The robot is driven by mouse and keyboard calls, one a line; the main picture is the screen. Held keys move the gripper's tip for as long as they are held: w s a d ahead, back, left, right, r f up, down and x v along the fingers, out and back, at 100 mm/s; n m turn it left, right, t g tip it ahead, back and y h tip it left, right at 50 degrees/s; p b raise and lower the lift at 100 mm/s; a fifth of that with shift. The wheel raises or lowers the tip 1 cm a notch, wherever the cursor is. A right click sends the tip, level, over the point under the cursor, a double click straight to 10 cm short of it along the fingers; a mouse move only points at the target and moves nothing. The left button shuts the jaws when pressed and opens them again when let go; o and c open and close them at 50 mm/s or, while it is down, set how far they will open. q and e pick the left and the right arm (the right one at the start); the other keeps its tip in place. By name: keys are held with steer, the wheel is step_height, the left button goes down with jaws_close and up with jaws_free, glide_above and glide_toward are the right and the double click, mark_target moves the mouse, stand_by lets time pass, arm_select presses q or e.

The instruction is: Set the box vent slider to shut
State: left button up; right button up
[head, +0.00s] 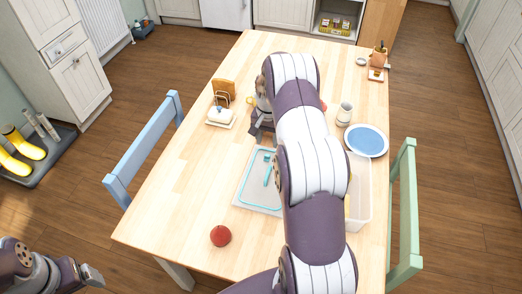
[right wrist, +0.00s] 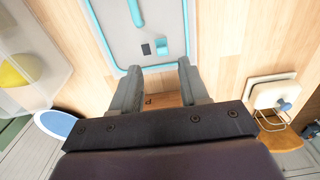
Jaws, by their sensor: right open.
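The box lid (head: 250,192) is a pale grey panel with a teal rim, lying on the table. It also shows in the right wrist view (right wrist: 112,38). There a small teal slider tab (right wrist: 163,47) sits just right of a dark square opening (right wrist: 146,49), which is uncovered. A longer teal piece (right wrist: 136,12) lies farther up the lid. My right gripper (right wrist: 160,90) is open and empty, its fingers just short of the lid's near rim. In the head view the right gripper (head: 259,135) is partly hidden by my arm. My left gripper (head: 92,275) is low at left, away from the table.
A clear tub (head: 360,205) and a blue plate (head: 366,141) stand right of my arm. A red ball-like item (head: 220,236) lies near the front. Chairs flank the table.

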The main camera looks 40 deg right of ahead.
mark_target(267, 156)
step_height(267, 156, down, 7)
steer(key=shift+w+f+p, duration=0.1)
steer(key=shift+f+p, duration=0.05)
steer(key=shift+p, duration=0.15)
jaws_close()
